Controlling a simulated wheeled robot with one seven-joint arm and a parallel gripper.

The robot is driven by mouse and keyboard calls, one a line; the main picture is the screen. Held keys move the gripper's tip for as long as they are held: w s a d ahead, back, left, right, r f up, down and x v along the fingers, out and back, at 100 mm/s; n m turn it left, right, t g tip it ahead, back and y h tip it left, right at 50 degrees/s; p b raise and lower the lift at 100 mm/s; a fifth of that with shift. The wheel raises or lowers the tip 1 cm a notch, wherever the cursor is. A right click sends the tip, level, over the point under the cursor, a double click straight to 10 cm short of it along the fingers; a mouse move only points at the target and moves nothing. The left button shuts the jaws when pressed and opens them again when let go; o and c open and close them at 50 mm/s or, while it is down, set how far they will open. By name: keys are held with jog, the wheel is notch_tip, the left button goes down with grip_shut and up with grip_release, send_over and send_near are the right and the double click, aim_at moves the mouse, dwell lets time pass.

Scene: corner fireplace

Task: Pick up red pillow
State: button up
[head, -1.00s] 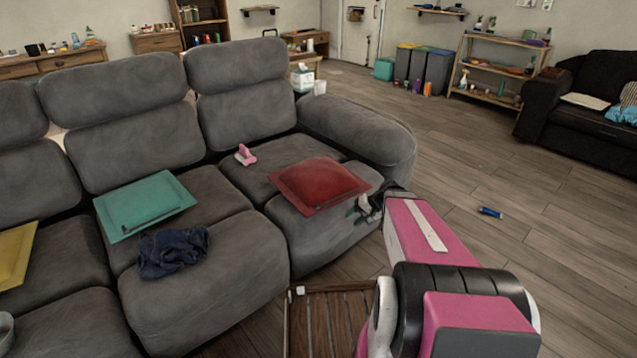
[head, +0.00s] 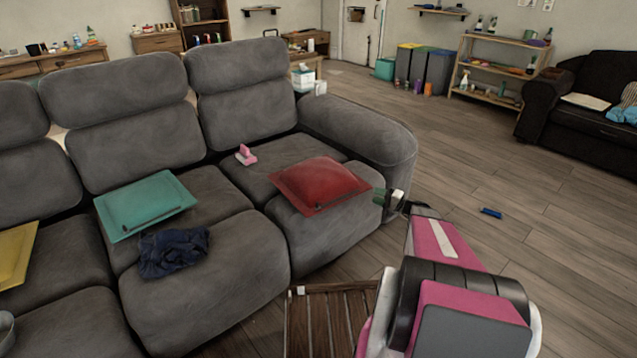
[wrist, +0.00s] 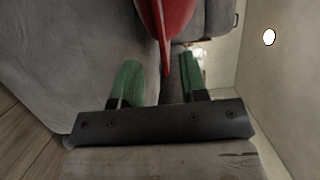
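The red pillow (head: 318,183) lies on the right seat of the grey sofa (head: 225,250). My gripper (head: 379,196) is at the right corner of the pillow, just above the sofa's front edge. In the wrist view the green fingers of my gripper (wrist: 160,62) stand apart. The thin edge of the red pillow (wrist: 168,25) points down between them. I cannot tell whether either finger touches it. In the head view the fingers are small and partly hidden by the wrist.
A pink object (head: 246,155) sits behind the pillow. A teal pillow (head: 147,205), a dark blue cloth (head: 172,252) and a yellow pillow (head: 14,255) lie further left. A slatted wooden table (head: 330,320) stands in front. The floor to the right is mostly clear, with a blue object (head: 491,213).

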aim_at(363, 188)
jog(key=x, duration=0.7)
jog(key=shift+w+d+r, duration=0.1)
jog(key=shift+w, duration=0.45)
